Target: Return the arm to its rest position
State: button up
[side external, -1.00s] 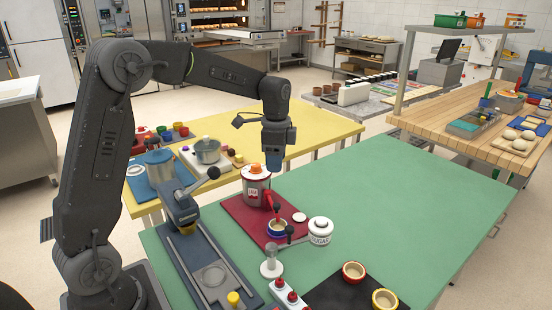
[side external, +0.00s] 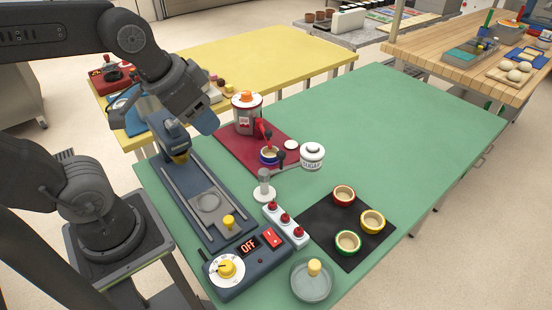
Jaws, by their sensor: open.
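My gripper (side external: 206,124) hangs at the end of my folded arm, pointing down and to the right. It is empty and open, though its fingers are small and hard to make out. In the picture it lies just left of the grey canister with an orange knob (side external: 246,113) and overlaps the blue press-like machine (side external: 172,137). I cannot tell its exact height above the green table (side external: 400,120).
A sugar jar (side external: 312,157), a red mat (side external: 235,150), a control box reading OFF (side external: 243,262) and a black mat (side external: 318,232) with three coloured-rim bowls stand on the green table. Its right side is clear. A yellow table (side external: 290,55) stands behind.

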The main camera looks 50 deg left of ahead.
jog(key=shift+s+d+f+n, duration=0.2)
jog(key=shift+s+f+n, duration=0.15)
jog(key=shift+s, duration=0.4)
